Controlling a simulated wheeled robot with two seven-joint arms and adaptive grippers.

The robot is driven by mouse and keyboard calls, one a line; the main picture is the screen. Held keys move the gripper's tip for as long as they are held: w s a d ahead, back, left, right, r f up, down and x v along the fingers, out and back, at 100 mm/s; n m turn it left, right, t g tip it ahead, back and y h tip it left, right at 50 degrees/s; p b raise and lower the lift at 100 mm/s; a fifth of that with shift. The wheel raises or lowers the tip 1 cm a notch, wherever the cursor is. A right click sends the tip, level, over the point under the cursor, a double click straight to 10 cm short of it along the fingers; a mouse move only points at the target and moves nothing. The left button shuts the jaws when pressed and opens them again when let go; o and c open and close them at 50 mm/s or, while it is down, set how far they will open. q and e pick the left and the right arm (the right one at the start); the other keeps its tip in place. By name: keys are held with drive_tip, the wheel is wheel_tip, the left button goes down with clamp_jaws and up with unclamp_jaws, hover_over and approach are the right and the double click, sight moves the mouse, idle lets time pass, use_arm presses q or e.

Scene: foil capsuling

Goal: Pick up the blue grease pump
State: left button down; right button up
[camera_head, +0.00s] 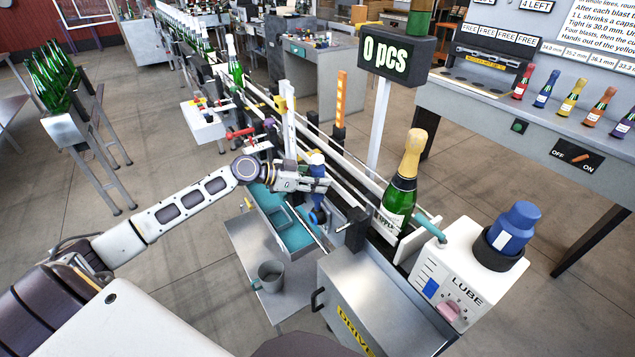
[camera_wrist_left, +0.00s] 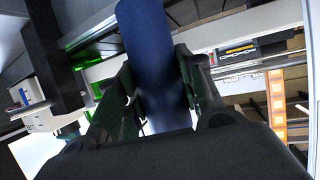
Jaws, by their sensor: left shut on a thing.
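My left gripper (camera_head: 313,184) reaches in from the left over the teal tray beside the conveyor. It is shut on the blue grease pump (camera_head: 318,216), whose blue ends show above and below the fingers. In the left wrist view the pump's dark blue cylinder (camera_wrist_left: 150,45) stands between the two fingers (camera_wrist_left: 152,100). The fingers and palm hide part of it. Whether its lower end touches the tray, I cannot tell. My right gripper is not in view.
The teal tray (camera_head: 273,211) lies under the gripper, with a grey mug (camera_head: 270,276) on a lower shelf. A gold-topped bottle (camera_head: 401,190) stands on the conveyor to the right. The white LUBE box (camera_head: 462,265) with a blue-capped top (camera_head: 516,225) is nearer right.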

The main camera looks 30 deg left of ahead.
sight(317, 157)
use_arm(q)
drive_tip(key=shift+r+b, duration=0.55)
drive_tip(key=shift+r, duration=4.5)
